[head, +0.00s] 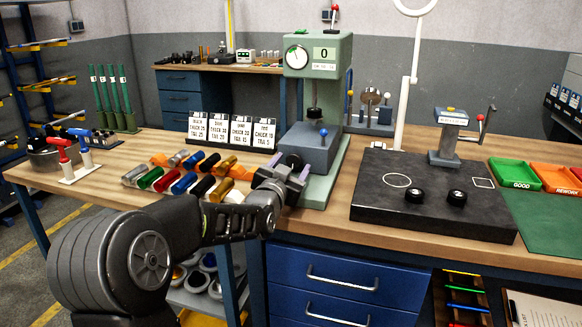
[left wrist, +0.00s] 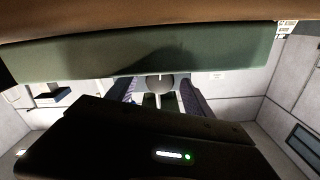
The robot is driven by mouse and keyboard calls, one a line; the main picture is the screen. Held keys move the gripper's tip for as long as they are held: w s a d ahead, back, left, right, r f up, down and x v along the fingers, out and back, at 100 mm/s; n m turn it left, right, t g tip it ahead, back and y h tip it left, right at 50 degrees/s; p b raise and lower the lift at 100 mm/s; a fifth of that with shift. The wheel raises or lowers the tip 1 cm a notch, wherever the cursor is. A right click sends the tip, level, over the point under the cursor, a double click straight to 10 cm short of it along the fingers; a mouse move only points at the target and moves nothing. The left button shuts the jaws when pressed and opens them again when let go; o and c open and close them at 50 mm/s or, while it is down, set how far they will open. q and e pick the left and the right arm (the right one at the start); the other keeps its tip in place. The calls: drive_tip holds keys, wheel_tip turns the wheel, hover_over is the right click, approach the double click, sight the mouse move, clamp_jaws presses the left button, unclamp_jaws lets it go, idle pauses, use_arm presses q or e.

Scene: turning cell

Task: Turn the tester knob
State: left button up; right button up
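The tester (head: 318,55) is a pale green column machine with a round dial and a display reading 0. A round black knob (head: 291,161) shows low on the front of its grey-blue block. My left gripper (head: 294,172) is just in front of this knob, with its two purple-grey fingers apart. In the left wrist view a dark round knob (left wrist: 160,82) shows between the open fingers (left wrist: 160,93). Whether the fingers touch it I cannot tell. My right gripper is in neither view.
Several coloured cylinders (head: 183,180) lie left of my gripper, with white label cards (head: 241,131) behind them. A black fixture board (head: 400,213) with two black knobs and a crank stand is to the right. Green and orange trays (head: 515,173) stand at the far right.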

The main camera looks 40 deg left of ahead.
use_arm(q)
drive_tip(key=shift+s, duration=0.1)
drive_tip(key=v, duration=0.7)
drive_tip(key=shift+s+d, duration=0.15)
drive_tip(key=shift+s, duration=0.15)
idle(1.3)
